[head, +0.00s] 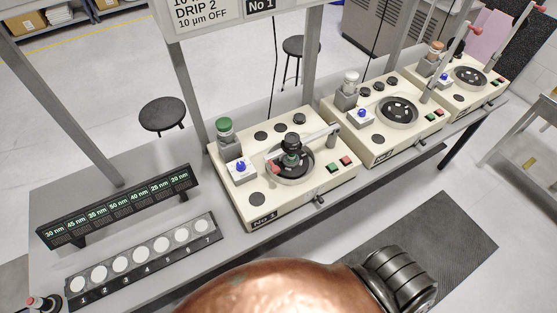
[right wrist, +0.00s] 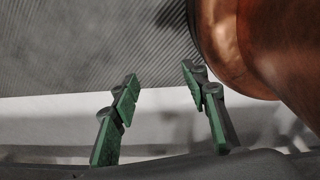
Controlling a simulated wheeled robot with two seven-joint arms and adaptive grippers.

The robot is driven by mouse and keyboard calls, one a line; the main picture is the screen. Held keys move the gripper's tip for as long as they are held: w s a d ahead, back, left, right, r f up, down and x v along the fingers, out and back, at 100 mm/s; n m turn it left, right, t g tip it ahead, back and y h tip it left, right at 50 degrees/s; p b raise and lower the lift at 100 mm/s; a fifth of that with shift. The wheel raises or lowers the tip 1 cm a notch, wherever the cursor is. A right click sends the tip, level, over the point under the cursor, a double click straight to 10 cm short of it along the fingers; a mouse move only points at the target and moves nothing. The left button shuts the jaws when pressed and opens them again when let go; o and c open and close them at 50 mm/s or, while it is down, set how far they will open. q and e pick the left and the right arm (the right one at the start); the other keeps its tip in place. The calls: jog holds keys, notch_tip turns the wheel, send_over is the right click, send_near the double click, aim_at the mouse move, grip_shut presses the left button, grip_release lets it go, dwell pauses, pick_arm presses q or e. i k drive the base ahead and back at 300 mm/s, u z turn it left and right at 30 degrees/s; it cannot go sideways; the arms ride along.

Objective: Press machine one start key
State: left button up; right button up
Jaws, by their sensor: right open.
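Machine one (head: 268,208), a cream box labelled No 1, stands on the grey bench in the middle of the head view. A green key (head: 333,168) and a red key (head: 346,160) sit side by side on its right part. A black round plate (head: 301,171) is set in its top, with an arm and a dark knobbed piece over it. My right gripper (right wrist: 160,76) shows only in the right wrist view. Its green-padded fingers are spread apart with nothing between them. It is out of the head view, away from the keys. My left gripper is not in view.
Two similar machines (head: 372,146) stand to the right on the bench. A numbered rack of white discs (head: 143,258) and a lit sign (head: 117,206) are at left. Upright posts (head: 186,90) rise behind. A dark mat (head: 440,235) lies on the floor.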

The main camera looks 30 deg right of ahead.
aim_at(332, 166)
jog(key=z, duration=1.7)
